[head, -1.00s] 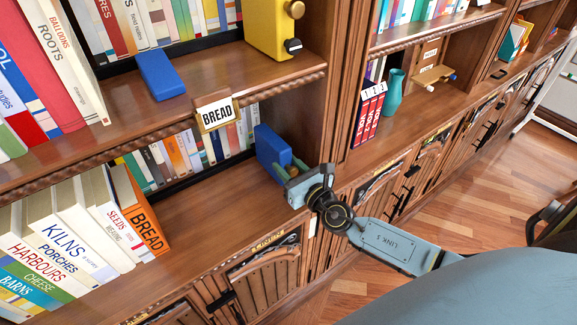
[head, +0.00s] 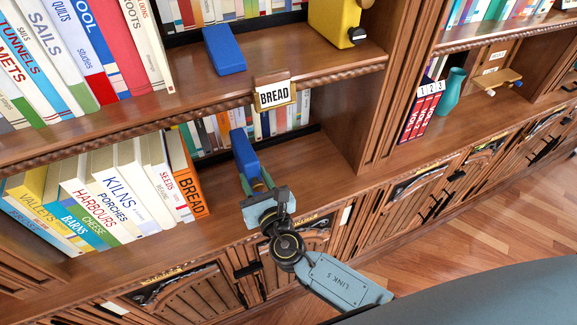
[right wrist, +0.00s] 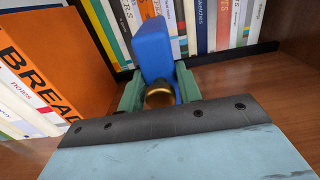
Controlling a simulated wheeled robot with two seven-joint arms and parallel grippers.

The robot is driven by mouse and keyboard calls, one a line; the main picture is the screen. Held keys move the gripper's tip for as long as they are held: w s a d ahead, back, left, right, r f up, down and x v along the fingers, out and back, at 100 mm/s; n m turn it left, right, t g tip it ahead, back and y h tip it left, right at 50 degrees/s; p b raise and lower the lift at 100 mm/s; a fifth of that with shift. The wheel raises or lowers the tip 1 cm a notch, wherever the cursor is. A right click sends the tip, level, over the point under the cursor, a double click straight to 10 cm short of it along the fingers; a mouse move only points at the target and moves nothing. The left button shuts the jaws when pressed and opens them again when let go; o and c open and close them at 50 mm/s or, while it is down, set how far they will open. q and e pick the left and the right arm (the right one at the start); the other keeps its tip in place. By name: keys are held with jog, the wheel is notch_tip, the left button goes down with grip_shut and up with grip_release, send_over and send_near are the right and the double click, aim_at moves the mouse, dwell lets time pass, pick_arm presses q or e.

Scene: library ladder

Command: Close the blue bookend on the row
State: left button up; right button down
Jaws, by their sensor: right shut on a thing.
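The blue bookend (head: 244,152) stands on the lower shelf, to the right of the front row of books. The orange BREAD book (head: 186,177) is the right end of that row and leans a little. A gap of bare shelf shows between it and the bookend. My right gripper (head: 260,187) is at the bookend's front. In the right wrist view the bookend (right wrist: 153,48) stands between the green fingers, which are shut on it around a brass knob (right wrist: 159,96). The BREAD book (right wrist: 62,62) is on the left there. My left gripper is not in view.
A back row of books (head: 215,130) stands behind the bookend. A BREAD sign (head: 274,95) hangs on the upper shelf's edge. Another blue block (head: 224,51) and a yellow object (head: 334,22) are on the upper shelf. Bare shelf (head: 305,160) lies right of the bookend.

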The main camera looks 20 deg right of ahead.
jog(key=a, duration=0.6)
jog(key=shift+s+a+b, duration=0.25)
jog(key=shift+a+b, duration=0.05)
jog(key=shift+b, duration=0.05)
jog(key=c, duration=1.2)
grip_release()
jog(key=shift+o, duration=0.2)
jog(key=shift+s, duration=0.15)
jog(key=s+d, duration=0.1)
jog(key=s, duration=1.2)
